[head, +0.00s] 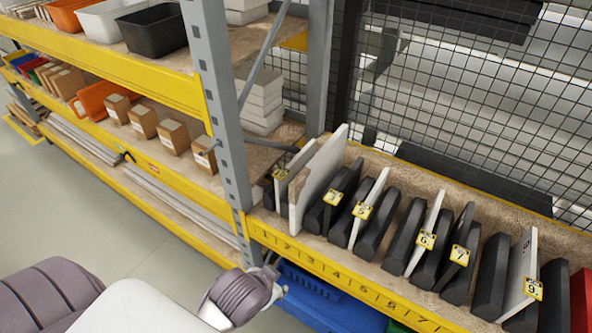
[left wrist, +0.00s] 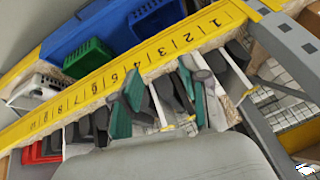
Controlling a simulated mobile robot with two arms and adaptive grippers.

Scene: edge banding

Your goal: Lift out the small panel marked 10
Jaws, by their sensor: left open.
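In the head view, thin upright panels stand in a row between black dividers on the shelf. The rightmost tag I can read is 9, on a white panel (head: 519,270); tags 6 (head: 427,240) and 7 (head: 459,255) are left of it. My left gripper (left wrist: 160,98) shows in the left wrist view, its teal-padded fingers apart, with nothing seen held. It is over the low-numbered part of the row. In the head view its fingers are not clear. My right gripper is not in view.
A yellow numbered rail (head: 350,283) runs along the shelf front. A red object (head: 582,298) stands at the right end. A grey post (head: 222,125) rises left of the row, and wire mesh (head: 460,100) stands behind. A blue bin (head: 325,300) is below.

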